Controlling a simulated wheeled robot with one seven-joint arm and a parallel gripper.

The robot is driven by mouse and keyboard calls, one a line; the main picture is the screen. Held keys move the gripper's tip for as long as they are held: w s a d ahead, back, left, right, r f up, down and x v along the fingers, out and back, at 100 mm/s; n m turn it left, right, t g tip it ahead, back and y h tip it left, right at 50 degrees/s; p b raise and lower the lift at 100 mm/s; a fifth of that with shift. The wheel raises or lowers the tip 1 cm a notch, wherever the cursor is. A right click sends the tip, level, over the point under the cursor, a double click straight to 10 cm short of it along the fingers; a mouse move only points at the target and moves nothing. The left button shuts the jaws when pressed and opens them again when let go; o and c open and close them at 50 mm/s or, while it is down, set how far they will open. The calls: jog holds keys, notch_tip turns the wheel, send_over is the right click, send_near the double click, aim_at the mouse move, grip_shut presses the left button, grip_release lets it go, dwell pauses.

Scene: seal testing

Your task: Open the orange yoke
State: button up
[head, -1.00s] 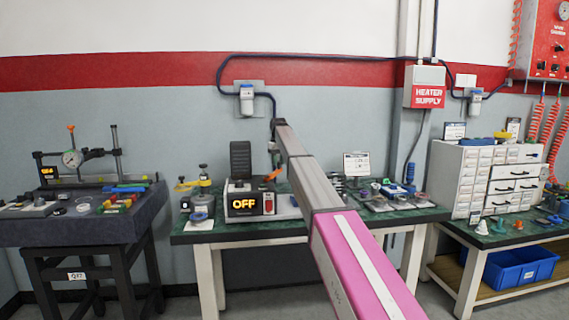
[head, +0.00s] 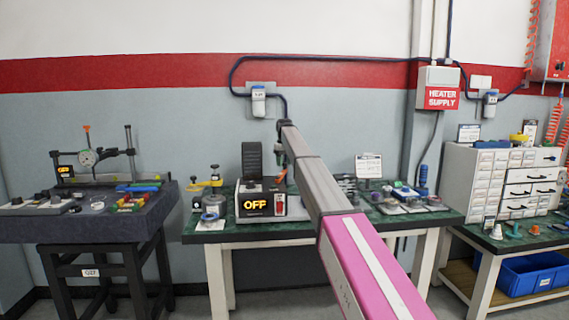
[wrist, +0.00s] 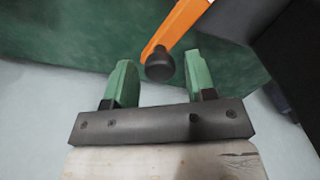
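The orange yoke (wrist: 178,28) shows in the wrist view as an orange bar entering from the top, with a round black knob (wrist: 160,65) at its near end. My gripper (wrist: 159,60) has two green fingers spread apart. The knob sits between the fingertips in the picture, with a visible gap on each side. I cannot tell how far the knob is in depth from the fingers. In the head view a small orange part (head: 281,176) shows beside my arm, near the heater box; my arm hides much of that area.
The box with the lit OFF display (head: 255,204) stands on the green bench (head: 218,236). A dark block (wrist: 292,50) fills the upper right of the wrist view. Small fixtures (head: 213,200) stand left of the box. A dark table (head: 95,228) stands further left.

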dwell(0.3)
notch_tip(320, 180, up, 11)
jog(key=shift+f, duration=0.15)
dwell(0.4)
